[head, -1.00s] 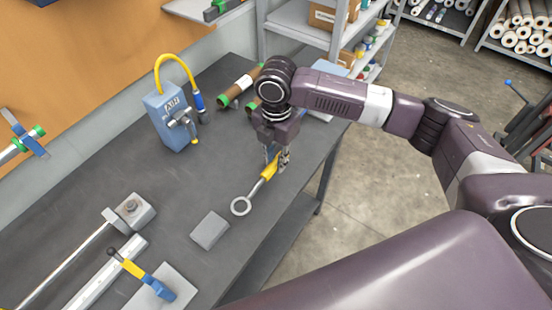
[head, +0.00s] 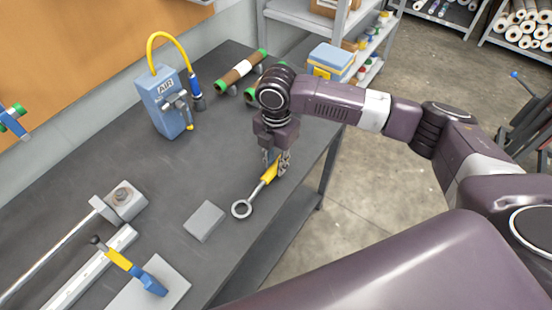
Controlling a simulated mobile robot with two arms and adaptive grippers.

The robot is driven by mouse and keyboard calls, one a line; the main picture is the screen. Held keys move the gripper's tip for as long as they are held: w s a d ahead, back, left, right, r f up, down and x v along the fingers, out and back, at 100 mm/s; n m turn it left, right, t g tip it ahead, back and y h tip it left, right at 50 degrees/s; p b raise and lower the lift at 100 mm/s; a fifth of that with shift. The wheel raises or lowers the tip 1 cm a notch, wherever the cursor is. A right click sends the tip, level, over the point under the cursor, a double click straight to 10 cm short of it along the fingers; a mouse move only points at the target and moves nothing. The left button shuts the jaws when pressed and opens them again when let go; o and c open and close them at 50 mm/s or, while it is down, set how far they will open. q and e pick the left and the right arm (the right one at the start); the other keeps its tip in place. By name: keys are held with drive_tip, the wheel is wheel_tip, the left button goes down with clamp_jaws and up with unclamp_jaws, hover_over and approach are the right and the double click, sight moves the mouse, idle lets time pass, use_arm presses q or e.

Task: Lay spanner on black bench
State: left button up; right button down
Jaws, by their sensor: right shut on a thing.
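The spanner (head: 257,192) has a grey ring end and a yellow handle. It shows at the middle of the head view, over the right part of the black bench (head: 150,185). My right gripper (head: 277,168) points down and is shut on the yellow handle. The ring end points to the lower left. I cannot tell whether the spanner touches the bench top or is just above it. The spanner's far end is hidden by the gripper. My left gripper is not in view.
A grey block (head: 204,221) lies left of the ring end. A blue AIR unit (head: 165,105) with a yellow hose stands at the back. Green-ended rolls (head: 241,72) lie behind my right arm. A blue-and-yellow toggle clamp (head: 138,272) is front left. The bench's middle is clear.

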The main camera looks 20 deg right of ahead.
drive_tip(key=shift+f, duration=0.85)
drive_tip(key=c, duration=1.7)
unclamp_jaws()
wheel_tip(320, 180, up, 12)
drive_tip(key=shift+f, duration=0.1)
